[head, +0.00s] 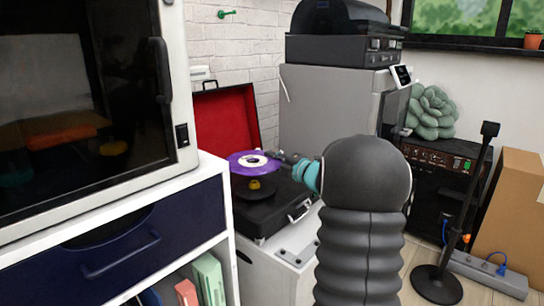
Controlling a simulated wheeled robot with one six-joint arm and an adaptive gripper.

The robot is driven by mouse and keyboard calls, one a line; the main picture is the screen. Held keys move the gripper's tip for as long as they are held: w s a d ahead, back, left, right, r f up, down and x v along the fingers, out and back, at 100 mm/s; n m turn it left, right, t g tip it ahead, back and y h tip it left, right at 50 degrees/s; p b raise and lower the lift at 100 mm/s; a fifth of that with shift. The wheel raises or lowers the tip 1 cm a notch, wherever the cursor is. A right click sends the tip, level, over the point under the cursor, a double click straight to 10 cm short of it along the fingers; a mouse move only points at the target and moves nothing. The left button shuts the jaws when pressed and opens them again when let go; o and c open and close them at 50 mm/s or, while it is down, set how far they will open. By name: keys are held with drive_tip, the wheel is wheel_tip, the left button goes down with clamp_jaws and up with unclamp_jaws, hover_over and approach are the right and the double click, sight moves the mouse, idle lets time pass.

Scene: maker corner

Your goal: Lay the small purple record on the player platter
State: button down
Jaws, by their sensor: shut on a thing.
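The small purple record (239,165) has a pale label and shows in the head view above the open record player (255,220). My gripper (271,157) is shut on the record's right side, and its fingers are small and partly hidden. The record looks roughly level and raised over the platter (265,195). The platter is dark, with a yellow piece (255,185) near its middle, and the record hides its far part. I cannot tell the exact gap between record and platter.
The player's red-lined lid (225,122) stands open behind it. A white cabinet with a dark blue drawer (130,250) is close on the left, under a dark-windowed machine (80,100). A grey machine (325,105) stands behind right. A black stand (465,210) and cardboard box (512,210) are at right.

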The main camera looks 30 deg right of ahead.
sight(272, 182)
drive_tip(key=shift+f+b, duration=0.75)
drive_tip(key=shift+f, duration=1.1)
drive_tip(key=shift+f+b, duration=0.9)
drive_tip(key=shift+b, duration=0.1)
drive_tip(key=shift+s+d, duration=0.1)
drive_tip(key=shift+s, duration=0.05)
drive_tip(key=shift+f, duration=0.55)
drive_tip(key=c, duration=1.2)
unclamp_jaws()
drive_tip(key=shift+c, duration=0.2)
drive_tip(key=shift+f, duration=0.15)
